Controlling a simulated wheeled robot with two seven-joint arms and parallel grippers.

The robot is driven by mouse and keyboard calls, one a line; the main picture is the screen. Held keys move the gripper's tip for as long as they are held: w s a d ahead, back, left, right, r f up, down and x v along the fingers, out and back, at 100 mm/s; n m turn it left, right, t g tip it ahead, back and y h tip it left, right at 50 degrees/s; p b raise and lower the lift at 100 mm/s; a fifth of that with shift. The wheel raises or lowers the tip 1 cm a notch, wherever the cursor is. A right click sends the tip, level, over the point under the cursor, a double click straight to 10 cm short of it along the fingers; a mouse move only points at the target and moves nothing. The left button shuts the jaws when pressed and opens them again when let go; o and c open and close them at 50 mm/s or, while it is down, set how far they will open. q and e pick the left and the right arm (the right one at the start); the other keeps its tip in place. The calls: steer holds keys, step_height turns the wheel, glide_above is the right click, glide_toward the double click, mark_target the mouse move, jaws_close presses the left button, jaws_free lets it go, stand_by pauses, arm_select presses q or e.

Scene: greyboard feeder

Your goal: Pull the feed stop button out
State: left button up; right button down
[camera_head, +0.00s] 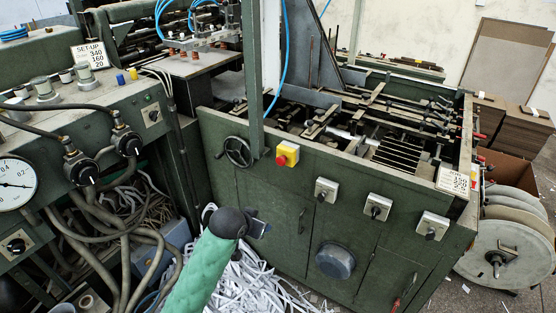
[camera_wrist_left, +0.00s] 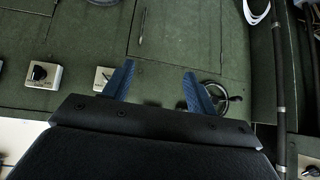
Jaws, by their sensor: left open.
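The feed stop button (camera_head: 287,155) is a red knob on a yellow box on the upper front of the green machine. My left arm comes in from the bottom, and my left gripper (camera_head: 259,228) is below and slightly left of the button, apart from it. In the left wrist view the picture is turned over, and my left gripper (camera_wrist_left: 158,82) has its two blue fingers spread with nothing between them. The button does not show there. My right gripper is not in view.
A handwheel (camera_head: 236,152) is left of the button. Grey switch boxes (camera_head: 326,190) are to its right. A green post (camera_head: 251,75) rises just left of it. A control panel with a gauge (camera_head: 14,183) and hanging cables is at the left. Shredded paper strips (camera_head: 245,280) lie below.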

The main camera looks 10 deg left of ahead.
arm_select(q)
steer(key=w+r+t+h, duration=0.1)
steer(key=w+r+t, duration=0.15)
steer(key=w, duration=0.45)
steer(key=n+t+h, duration=0.4)
steer(key=n+t, duration=0.2)
steer(key=n, duration=0.1)
glide_toward(280, 163)
steer(key=w, duration=0.1)
steer(key=p+x, duration=0.1)
steer(key=x, duration=0.1)
steer(key=p+x, duration=0.1)
steer(key=x, duration=0.1)
steer(key=p+x, duration=0.1)
steer(key=x, duration=0.1)
steer(key=shift+w+d+r, duration=0.1)
steer(key=shift+d+r, duration=0.15)
steer(key=shift+w+d+f, duration=0.1)
steer(key=shift+w+d, duration=0.2)
steer(key=shift+w, duration=0.4)
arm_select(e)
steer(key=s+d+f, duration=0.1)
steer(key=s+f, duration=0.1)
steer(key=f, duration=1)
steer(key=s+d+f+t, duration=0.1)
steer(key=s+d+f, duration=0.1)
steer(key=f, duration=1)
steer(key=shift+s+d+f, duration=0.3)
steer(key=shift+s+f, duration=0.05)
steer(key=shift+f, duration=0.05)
